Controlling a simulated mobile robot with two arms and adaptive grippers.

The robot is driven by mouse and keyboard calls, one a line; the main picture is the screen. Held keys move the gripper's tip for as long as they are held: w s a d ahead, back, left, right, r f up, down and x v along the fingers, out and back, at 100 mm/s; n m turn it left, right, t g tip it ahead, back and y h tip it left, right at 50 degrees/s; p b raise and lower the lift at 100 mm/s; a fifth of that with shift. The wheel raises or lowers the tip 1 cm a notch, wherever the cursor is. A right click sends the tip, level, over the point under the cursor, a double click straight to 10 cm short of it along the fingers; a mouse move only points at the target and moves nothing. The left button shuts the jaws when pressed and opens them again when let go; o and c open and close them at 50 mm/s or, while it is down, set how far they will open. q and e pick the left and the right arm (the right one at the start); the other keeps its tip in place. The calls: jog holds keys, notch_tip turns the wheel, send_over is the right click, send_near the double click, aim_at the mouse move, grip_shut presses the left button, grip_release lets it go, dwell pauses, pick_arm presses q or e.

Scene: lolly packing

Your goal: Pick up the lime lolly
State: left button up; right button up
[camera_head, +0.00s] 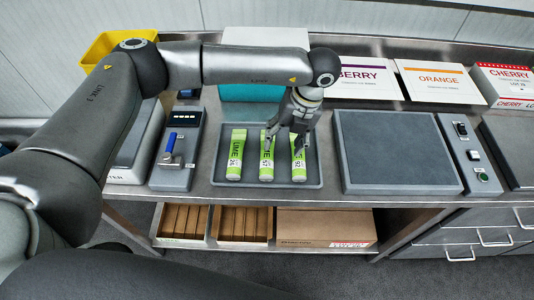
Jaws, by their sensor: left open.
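Three green-and-white lime lollies lie side by side in a shallow grey tray (313,178): the left lime lolly (236,156), the middle lime lolly (266,162) and the right lime lolly (299,166). My left gripper (286,147) is open and points down over the tray, above the middle and right lollies. Its fingers partly cover the upper parts of these two. I cannot tell whether a finger touches a lolly. My right gripper is not in view.
Right of the tray is a flat dark pad (388,150) beside a control box (470,150). Left is a device with a blue handle (171,142). Behind stand a teal box (240,93), a berry card (365,83), an orange card (440,84) and cherry boxes (505,80). Cartons (325,226) sit below.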

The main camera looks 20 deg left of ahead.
aim_at(269, 159)
pick_arm(q)
jog(key=f, duration=0.1)
jog(key=a+f+p, duration=0.1)
jog(key=f, duration=0.1)
jog(key=a+f+p, duration=0.1)
jog(key=f, duration=0.1)
jog(key=shift+a, duration=0.25)
jog(key=shift+a+f+p, duration=0.1)
jog(key=shift+f+p, duration=0.05)
jog(key=shift+p, duration=0.15)
jog(key=p+x, duration=0.2)
jog(key=x, duration=0.2)
jog(key=shift+a, duration=0.1)
jog(key=shift+a+f, duration=0.1)
jog(key=shift+f, duration=0.25)
jog(key=shift+c, duration=0.4)
jog(key=c, duration=1.1)
jog(key=shift+o, duration=0.2)
jog(key=shift+w+r, duration=0.1)
